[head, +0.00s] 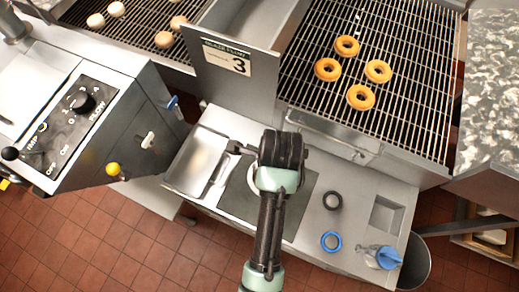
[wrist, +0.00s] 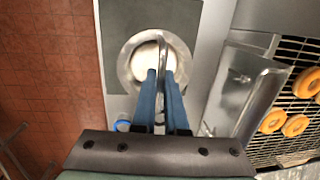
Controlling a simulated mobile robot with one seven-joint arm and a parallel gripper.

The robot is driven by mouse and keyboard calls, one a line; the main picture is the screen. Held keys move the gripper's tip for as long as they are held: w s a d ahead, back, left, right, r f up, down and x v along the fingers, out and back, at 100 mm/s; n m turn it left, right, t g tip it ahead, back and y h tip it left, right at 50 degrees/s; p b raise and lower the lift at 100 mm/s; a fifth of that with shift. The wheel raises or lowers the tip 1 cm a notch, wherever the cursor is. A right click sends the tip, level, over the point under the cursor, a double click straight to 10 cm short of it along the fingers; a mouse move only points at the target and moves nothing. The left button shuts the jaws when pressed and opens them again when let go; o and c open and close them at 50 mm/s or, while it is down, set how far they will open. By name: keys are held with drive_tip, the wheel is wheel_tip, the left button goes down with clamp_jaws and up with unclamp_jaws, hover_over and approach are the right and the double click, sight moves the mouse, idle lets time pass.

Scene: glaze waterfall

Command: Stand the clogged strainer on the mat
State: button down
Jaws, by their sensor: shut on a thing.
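The strainer (wrist: 127,68) is a round metal rim with a pale, whitish fill inside, seen from above in the wrist view. Its thin metal handle loop runs between the two blue fingers of my gripper (wrist: 161,80), which are shut on it. In the head view my gripper (head: 245,152) and arm cover most of the strainer. The dark grey mat (wrist: 150,16) lies under and beyond the strainer in the wrist view, and it also shows on the steel counter in the head view (head: 237,202). I cannot tell whether the strainer touches the mat or hangs just above it.
A steel tray (head: 196,162) is left of the mat. A black ring (head: 332,200), a blue ring (head: 331,241) and a blue-topped item (head: 383,257) are on the right of the counter. A sign marked 3 (head: 228,58) stands behind, beside a rack (head: 405,55) with several doughnuts.

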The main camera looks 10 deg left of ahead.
drive_tip(key=f, duration=0.4)
drive_tip(key=shift+d, duration=0.25)
drive_tip(key=shift+f, duration=2.25)
drive_tip(key=shift+f, duration=0.15)
drive_tip(key=c, duration=1)
unclamp_jaws()
drive_tip(key=shift+o, duration=0.2)
